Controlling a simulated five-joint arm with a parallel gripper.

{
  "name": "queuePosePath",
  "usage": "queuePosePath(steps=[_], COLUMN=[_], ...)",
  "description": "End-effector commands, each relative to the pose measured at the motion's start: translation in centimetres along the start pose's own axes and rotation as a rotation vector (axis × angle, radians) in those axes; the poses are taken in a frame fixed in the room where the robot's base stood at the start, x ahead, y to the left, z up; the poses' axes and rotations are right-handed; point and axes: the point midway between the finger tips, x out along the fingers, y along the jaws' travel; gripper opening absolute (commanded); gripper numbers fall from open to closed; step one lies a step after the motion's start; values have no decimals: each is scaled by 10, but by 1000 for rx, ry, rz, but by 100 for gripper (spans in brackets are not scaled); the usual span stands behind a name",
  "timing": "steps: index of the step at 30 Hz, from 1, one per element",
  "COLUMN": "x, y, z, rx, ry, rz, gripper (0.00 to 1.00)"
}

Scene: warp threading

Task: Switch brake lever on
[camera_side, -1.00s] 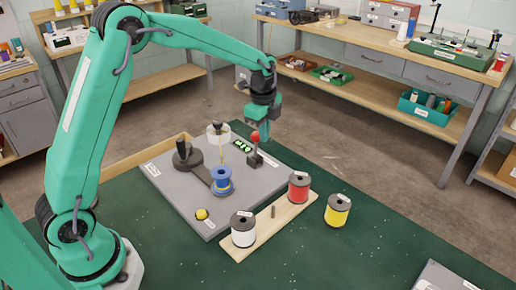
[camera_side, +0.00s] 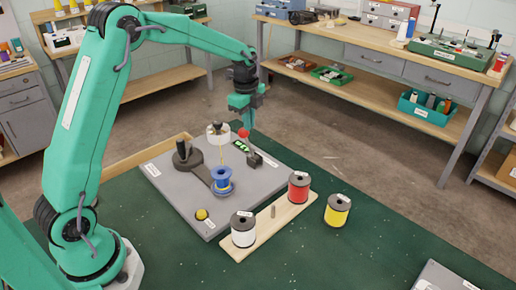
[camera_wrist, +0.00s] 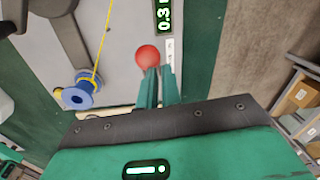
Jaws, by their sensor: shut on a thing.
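The brake lever has a red ball knob (camera_side: 243,132) on a thin stem above a dark base (camera_side: 254,160), at the back right of the grey panel (camera_side: 177,205). The stem tilts to the left in the side view. My gripper (camera_side: 246,122) comes down from above and is shut on the lever at its knob. In the wrist view the red knob (camera_wrist: 149,57) sits at the tips of my green fingers (camera_wrist: 157,82). The fingers hide part of the lever, and its base is not clear there.
A small green-digit display (camera_side: 241,145) lies just left of the lever. A blue spool (camera_side: 222,184) with yellow thread, a dark crank (camera_side: 184,155) and a yellow button (camera_side: 202,214) share the panel. White (camera_side: 243,232), red (camera_side: 299,187) and yellow (camera_side: 338,210) spools stand in front.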

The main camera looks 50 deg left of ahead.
Motion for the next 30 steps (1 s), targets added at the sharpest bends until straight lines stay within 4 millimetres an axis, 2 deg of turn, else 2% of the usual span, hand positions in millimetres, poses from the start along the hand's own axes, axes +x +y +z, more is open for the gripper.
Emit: queuePosePath(steps=[1, 15, 23, 30], x=[15, 15, 9, -9], y=[6, 6, 3, -2], z=[19, 19, 12, -9], rx=[-28, -27, -22, -10], ry=[-2, -2, -2, 1], rz=[26, 24, 19, 8], gripper=[0, 0, 0, 0])
